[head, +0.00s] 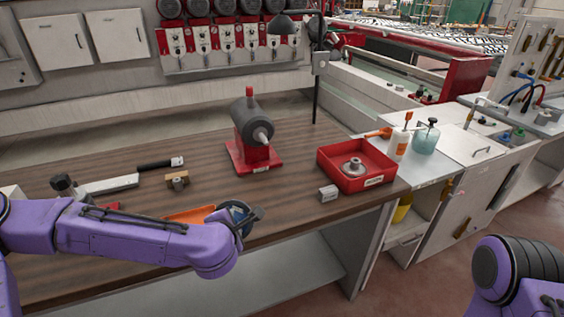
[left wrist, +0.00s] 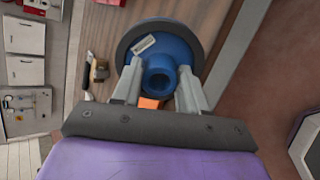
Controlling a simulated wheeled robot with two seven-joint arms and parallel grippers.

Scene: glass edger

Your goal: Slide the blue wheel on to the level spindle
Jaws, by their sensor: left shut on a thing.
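The blue wheel (left wrist: 160,48) has a dark rim, a pale label and a round hub with a central bore. My left gripper (left wrist: 158,80) is shut on the hub, one finger on each side. In the head view the wheel (head: 237,213) is partly hidden behind my left gripper (head: 250,218), near the bench's front edge. The level spindle (head: 262,137) is a pale tapered tip on a grey motor body with a red base, farther back on the bench. The wheel is apart from it, in front and slightly left. My right gripper is out of the picture.
A red tray (head: 372,183) holding a metal flange stands right of the spindle. An orange item (head: 188,215) lies behind my left arm. A wooden block (head: 177,180) and hand tools lie left.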

